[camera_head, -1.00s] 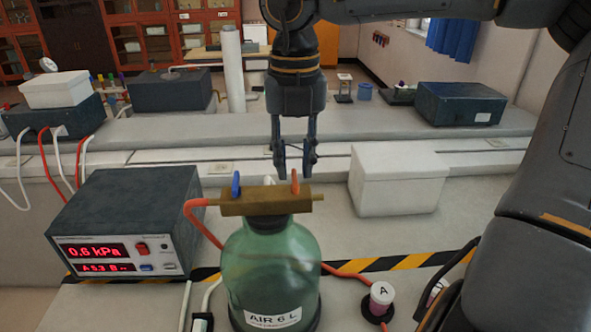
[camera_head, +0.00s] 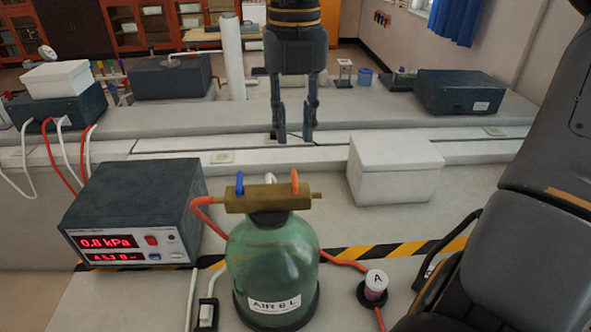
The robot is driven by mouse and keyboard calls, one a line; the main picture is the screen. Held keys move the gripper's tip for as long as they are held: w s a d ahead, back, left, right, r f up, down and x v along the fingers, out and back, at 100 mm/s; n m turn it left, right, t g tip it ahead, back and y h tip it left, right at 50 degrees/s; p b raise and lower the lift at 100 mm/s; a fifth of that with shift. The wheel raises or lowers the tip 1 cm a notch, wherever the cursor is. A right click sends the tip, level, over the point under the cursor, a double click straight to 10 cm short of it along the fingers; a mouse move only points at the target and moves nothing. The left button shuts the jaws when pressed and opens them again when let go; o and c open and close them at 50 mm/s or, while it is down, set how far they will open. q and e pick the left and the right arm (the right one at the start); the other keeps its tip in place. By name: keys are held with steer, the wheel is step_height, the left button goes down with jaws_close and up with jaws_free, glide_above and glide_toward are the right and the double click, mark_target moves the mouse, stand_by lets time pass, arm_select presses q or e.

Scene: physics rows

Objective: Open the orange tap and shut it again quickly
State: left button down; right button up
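The orange tap (camera_head: 295,182) stands upright at the right of a brass bar (camera_head: 266,199) on top of the green glass bottle (camera_head: 271,262), labelled AIR 6 L. A blue tap (camera_head: 239,184) stands upright at the left of the same bar. My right gripper (camera_head: 295,140) is above the orange tap in the picture, pointing down, with its fingers apart and nothing between them. A clear gap separates the fingertips from the tap. My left gripper is not in view.
A meter box (camera_head: 131,216) at left reads 0.8 kPa. A white box (camera_head: 394,168) stands right of the bottle. Red hose runs from the bar and past the bottle. Striped tape (camera_head: 395,249) crosses the bench.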

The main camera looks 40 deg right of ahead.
steer(key=s+a+r+b, duration=0.2)
steer(key=s+a, duration=0.6)
steer(key=s, duration=0.2)
steer(key=shift+a, duration=0.2)
steer(key=shift+c, duration=0.3)
jaws_close()
stand_by(0.8)
